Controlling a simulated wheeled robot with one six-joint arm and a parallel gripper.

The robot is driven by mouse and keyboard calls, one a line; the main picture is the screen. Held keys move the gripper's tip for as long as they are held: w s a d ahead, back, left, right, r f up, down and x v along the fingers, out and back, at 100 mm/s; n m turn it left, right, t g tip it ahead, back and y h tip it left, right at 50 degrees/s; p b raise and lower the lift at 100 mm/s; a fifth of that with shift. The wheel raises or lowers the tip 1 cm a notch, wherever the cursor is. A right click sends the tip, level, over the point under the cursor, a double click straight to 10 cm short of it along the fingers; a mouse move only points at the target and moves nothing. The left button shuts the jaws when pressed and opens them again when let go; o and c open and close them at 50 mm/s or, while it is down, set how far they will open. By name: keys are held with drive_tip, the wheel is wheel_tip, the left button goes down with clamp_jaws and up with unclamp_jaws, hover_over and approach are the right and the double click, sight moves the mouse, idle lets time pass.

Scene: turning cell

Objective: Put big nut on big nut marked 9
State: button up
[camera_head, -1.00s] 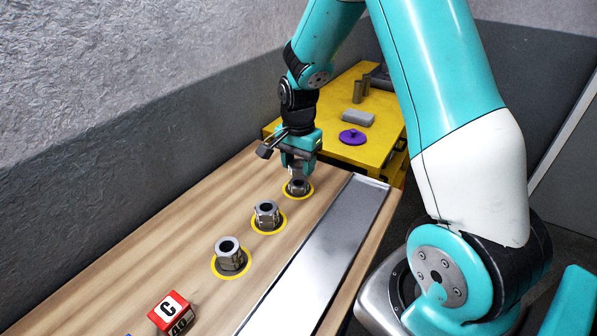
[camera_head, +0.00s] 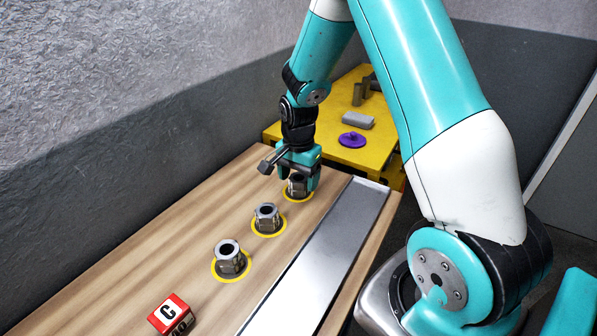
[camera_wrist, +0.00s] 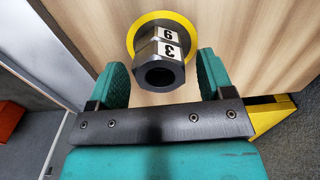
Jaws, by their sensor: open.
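My gripper (camera_head: 298,187) is open, its two teal fingers low on either side of the farthest steel big nut (camera_head: 297,182). In the wrist view this nut (camera_wrist: 160,72) stands between the open fingers (camera_wrist: 163,62), with a gap on both sides. White labels on its side read 9, nearer the table, and 3, nearer its open end. I cannot tell clearly whether this is one tall nut or two stacked. Two more big nuts, a middle one (camera_head: 266,216) and a near one (camera_head: 229,257), stand upright on the table; their marks are not readable.
Yellow rings (camera_head: 247,277) surround the nuts on the wooden table (camera_head: 160,240). A metal strip (camera_head: 325,255) runs along the right. Behind, a yellow table (camera_head: 345,155) holds a purple part (camera_head: 352,139) and grey parts.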

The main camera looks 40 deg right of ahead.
sight(297, 178)
wheel_tip(297, 178, up, 12)
drive_tip(key=b, duration=0.1)
drive_tip(key=s+a+r+n+y, duration=0.2)
drive_tip(key=s+a+r+n, duration=0.1)
drive_tip(key=s+a+n, duration=0.7)
drive_tip(key=s+a+r+n+y, duration=0.2)
drive_tip(key=s+a+r+n, duration=0.2)
drive_tip(key=s+a+n, duration=0.7)
drive_tip(key=shift+s+a, duration=0.65)
drive_tip(key=shift+a, duration=0.1)
